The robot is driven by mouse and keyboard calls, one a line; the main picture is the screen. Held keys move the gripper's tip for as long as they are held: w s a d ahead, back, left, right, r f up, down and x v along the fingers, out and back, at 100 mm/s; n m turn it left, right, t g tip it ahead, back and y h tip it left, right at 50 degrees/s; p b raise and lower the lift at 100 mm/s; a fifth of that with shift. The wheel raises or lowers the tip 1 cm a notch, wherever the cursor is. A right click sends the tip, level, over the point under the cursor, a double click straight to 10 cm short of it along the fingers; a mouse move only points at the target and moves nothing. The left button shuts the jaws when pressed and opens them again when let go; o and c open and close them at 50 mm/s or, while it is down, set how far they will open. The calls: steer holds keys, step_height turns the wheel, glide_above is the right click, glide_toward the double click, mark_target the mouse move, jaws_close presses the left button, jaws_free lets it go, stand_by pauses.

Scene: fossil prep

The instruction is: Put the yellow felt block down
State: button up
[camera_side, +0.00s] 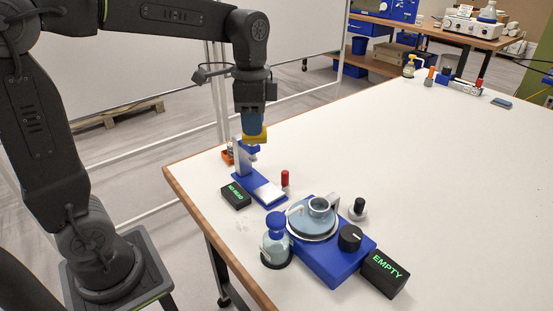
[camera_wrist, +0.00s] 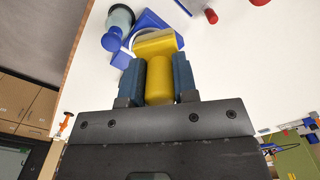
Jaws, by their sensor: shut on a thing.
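My gripper (camera_side: 253,124) is shut on the yellow felt block (camera_side: 256,136) and holds it over the table near its left edge. In the side view the block is just above or in front of the upright of a blue-based stand (camera_side: 257,190); I cannot tell whether they touch. In the wrist view the yellow felt block (camera_wrist: 160,78) has a rounded part between the two blue fingers (camera_wrist: 160,70) and a wider yellow part beyond the fingertips. The block's underside is hidden there.
A black display reading NO READ (camera_side: 236,195) and a red cylinder (camera_side: 285,178) flank the stand. In front are a blue scale-like device (camera_side: 335,265), a blue-stoppered flask (camera_side: 274,248), an EMPTY display (camera_side: 385,274) and a black-topped piece (camera_side: 358,208).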

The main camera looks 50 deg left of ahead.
steer(key=w+a+f+n, duration=0.1)
steer(key=w+a+n, duration=0.3)
steer(key=a, duration=0.9)
steer(key=w+a+n, duration=0.3)
steer(key=w+a, duration=0.4)
steer(key=a, duration=0.6)
step_height(320, 180, down, 11)
steer(key=d, duration=0.1)
steer(key=w+d+f, duration=0.4)
steer(key=w, duration=0.1)
steer(key=w+d+f, duration=0.2)
steer(key=w+d, duration=0.1)
steer(key=shift+d+f, duration=0.1)
steer(key=shift+f, duration=0.25)
steer(key=shift+w+d+f, duration=0.25)
steer(key=shift+d+f, duration=0.05)
steer(key=shift+f, duration=1.9)
steer(key=shift+f, duration=0.15)
steer(key=o, duration=0.9)
